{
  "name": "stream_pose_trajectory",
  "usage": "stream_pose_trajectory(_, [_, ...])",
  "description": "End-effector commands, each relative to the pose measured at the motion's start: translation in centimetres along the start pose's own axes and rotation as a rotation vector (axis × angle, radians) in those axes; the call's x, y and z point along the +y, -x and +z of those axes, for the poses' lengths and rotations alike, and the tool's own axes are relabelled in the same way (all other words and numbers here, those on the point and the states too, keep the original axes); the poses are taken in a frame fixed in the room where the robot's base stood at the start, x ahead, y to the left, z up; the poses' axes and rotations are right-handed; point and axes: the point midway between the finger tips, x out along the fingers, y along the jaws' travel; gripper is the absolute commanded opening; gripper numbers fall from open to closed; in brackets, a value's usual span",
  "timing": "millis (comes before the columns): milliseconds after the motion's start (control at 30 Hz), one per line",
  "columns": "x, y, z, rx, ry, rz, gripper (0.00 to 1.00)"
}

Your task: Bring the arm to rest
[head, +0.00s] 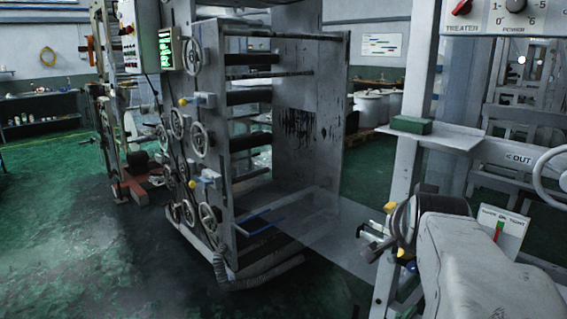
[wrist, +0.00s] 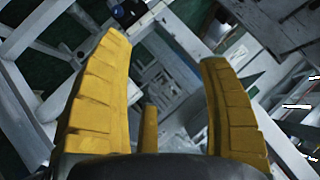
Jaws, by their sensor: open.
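My gripper (wrist: 165,50) shows in the wrist view with its two yellow ridged fingers spread wide apart. Nothing is held between them; machine frames and floor show beyond the gap. In the head view my pale arm reaches in from the lower right, beside the white upright of a machine frame (head: 408,160). The dark wrist end covers part of what lies behind it, and the fingers are hard to make out there.
A green block (head: 411,125) lies on a ledge (head: 455,139) above my arm. A tilted gauge card (head: 503,231) stands close to the arm. A roller tower with handwheels (head: 208,218) stands at centre. Green floor (head: 60,220) is open at left.

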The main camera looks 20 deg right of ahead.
Motion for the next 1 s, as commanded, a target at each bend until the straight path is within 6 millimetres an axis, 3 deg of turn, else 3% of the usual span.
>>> stream_pose_trajectory(33, [-1.8,1.6,2.7,-0.090,0.101,-0.020,0.70])
stream_pose_trajectory(133, [-3.0,4.1,8.4,-0.249,0.303,-0.049,0.70])
stream_pose_trajectory(300, [-2.6,9.2,16.3,-0.485,0.646,-0.116,0.70])
stream_pose_trajectory(400, [-1.4,12.0,19.5,-0.595,0.824,-0.156,0.70])
stream_pose_trajectory(500, [-0.1,14.3,21.7,-0.680,0.971,-0.192,0.70])
stream_pose_trajectory(700, [2.1,17.0,23.9,-0.778,1.155,-0.239,0.70])
stream_pose_trajectory(1000, [2.9,17.6,24.5,-0.809,1.211,-0.252,0.70])
